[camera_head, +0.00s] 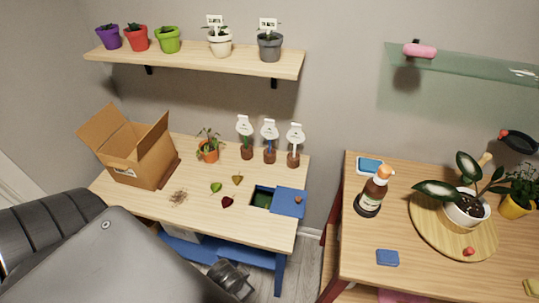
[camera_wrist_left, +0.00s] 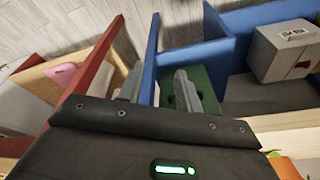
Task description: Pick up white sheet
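I cannot clearly make out a white sheet in either view. My left gripper (camera_head: 232,281) is low in front of the wooden desk's front edge in the head view, partly hidden by my arm. In the left wrist view its two grey fingers (camera_wrist_left: 158,76) are spread apart with nothing held between them. Behind them are a blue upright and a green surface. A pale box (camera_wrist_left: 283,50) with a printed label sits on a blue shelf at the right of that view. My right gripper is in neither view.
The desk (camera_head: 165,215) carries an open cardboard box (camera_head: 150,165), a small potted plant (camera_head: 208,150), leaves and a blue tray (camera_head: 288,203). A second table (camera_head: 350,255) stands to the right, with a narrow gap between. A wall shelf (camera_head: 190,58) holds several pots.

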